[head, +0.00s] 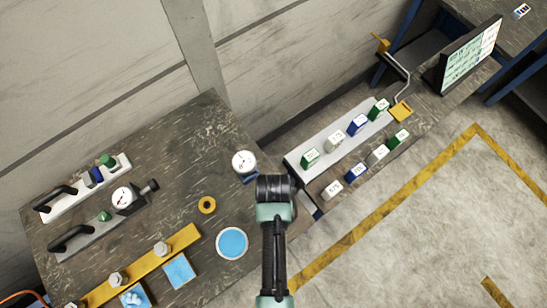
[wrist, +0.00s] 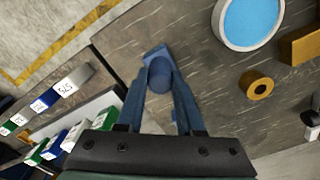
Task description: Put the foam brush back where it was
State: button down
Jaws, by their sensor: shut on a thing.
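In the wrist view the foam brush (wrist: 160,75) shows as a blue piece with a rounded near end and a flatter, squarer far end. My gripper (wrist: 160,88) is shut on it, with one long blue-grey finger on each side. The brush is over the dark bench top (wrist: 215,75); I cannot tell whether it touches it.
A white dial gauge (head: 244,162) stands close left of my gripper. A brass ring (head: 207,205), a round blue-filled dish (head: 232,243) and a yellow bar (head: 170,262) are on the bench. Several small labelled boxes (head: 358,124) stand on the lower shelf to the right.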

jog(key=shift+w, duration=0.1)
jog(key=shift+f, duration=0.15)
jog(key=c, duration=0.5)
grip_release()
jog(key=shift+c, duration=0.2)
